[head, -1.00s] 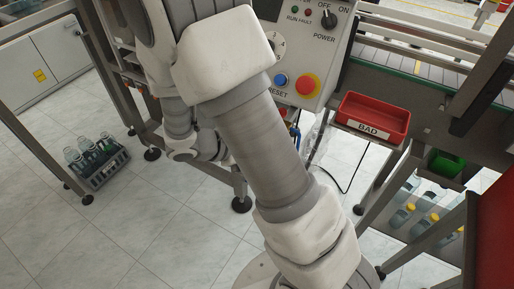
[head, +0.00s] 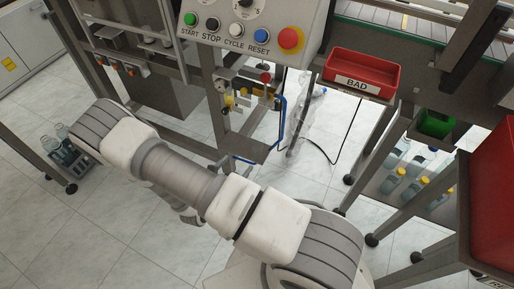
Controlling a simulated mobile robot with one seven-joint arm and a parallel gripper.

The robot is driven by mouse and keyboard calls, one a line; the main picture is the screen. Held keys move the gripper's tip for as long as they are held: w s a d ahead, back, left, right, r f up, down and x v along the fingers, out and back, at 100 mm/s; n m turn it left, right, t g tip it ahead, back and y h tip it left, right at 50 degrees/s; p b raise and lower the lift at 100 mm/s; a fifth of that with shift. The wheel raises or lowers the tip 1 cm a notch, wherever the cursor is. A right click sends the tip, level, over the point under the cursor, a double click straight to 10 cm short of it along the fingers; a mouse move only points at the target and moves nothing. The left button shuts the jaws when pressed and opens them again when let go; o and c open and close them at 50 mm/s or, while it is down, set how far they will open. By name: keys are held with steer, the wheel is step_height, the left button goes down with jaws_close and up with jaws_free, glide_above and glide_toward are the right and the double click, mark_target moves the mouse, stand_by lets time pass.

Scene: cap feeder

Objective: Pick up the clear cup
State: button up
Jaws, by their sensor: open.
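I cannot make out a clear cup in the head view. My gripper is not visible; my arm crosses the lower middle of the view and bends back at the left, and its far end is hidden behind its own links.
A control panel (head: 240,28) with coloured buttons stands at the top. A red BAD tray (head: 362,72) and a green bin (head: 436,123) are at the right, above capped bottles (head: 408,183). A bottle crate (head: 72,166) is on the floor at left. A black cable crosses the floor.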

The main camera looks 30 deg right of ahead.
mark_target(252, 147)
steer(key=b+x, duration=0.2)
steer(key=x, duration=0.8)
steer(key=shift+w+d+f+b, duration=0.1)
steer(key=shift+w+d+b, duration=0.05)
steer(key=shift+d+b, duration=0.2)
steer(key=shift+b+x, duration=1.05)
steer(key=shift+x, duration=1.6)
steer(key=shift+d, duration=0.15)
steer(key=c, duration=1.3)
